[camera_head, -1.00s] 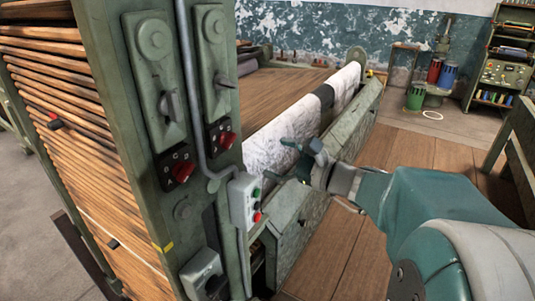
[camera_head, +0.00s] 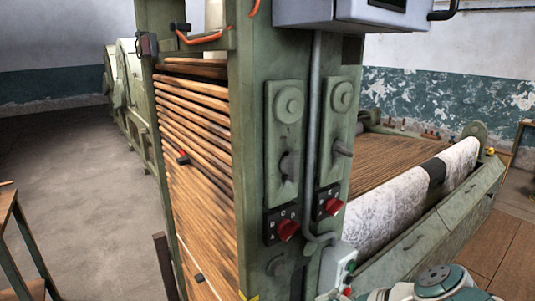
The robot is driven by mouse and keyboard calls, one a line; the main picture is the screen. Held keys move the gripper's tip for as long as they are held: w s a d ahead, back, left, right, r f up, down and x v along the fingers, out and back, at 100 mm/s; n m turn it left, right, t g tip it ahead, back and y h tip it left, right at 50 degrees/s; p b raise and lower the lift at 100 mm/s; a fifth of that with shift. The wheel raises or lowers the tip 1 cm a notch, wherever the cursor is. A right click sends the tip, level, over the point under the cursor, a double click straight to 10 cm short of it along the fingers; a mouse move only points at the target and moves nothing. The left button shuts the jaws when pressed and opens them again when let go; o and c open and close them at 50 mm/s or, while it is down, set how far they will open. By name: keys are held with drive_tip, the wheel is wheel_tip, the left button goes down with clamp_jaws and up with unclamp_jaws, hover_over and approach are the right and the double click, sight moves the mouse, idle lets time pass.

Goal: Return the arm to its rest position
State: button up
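My arm (camera_head: 440,284) shows only as a teal and pale grey link at the bottom right edge, low in front of the machine. My gripper is out of the picture, so its fingers cannot be seen. The green lattice machine (camera_head: 255,140) stands upright in the middle, with brown wooden slats on its left face.
Two red knobs, one the left knob (camera_head: 288,229), sit on the machine's front post. A push-button box (camera_head: 338,268) is below them. A white roll (camera_head: 400,205) lies in the trough at right. A wooden stand (camera_head: 22,250) is at far left. Floor (camera_head: 80,190) is clear behind it.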

drive_tip(key=s+d+f+n+h, duration=0.1)
drive_tip(key=s+d+n+h, duration=0.3)
drive_tip(key=n, duration=0.6)
drive_tip(key=s+h, duration=0.2)
drive_tip(key=h, duration=0.1)
drive_tip(key=shift+d+t, duration=0.3)
drive_tip(key=shift+o, duration=0.2)
idle(1.9)
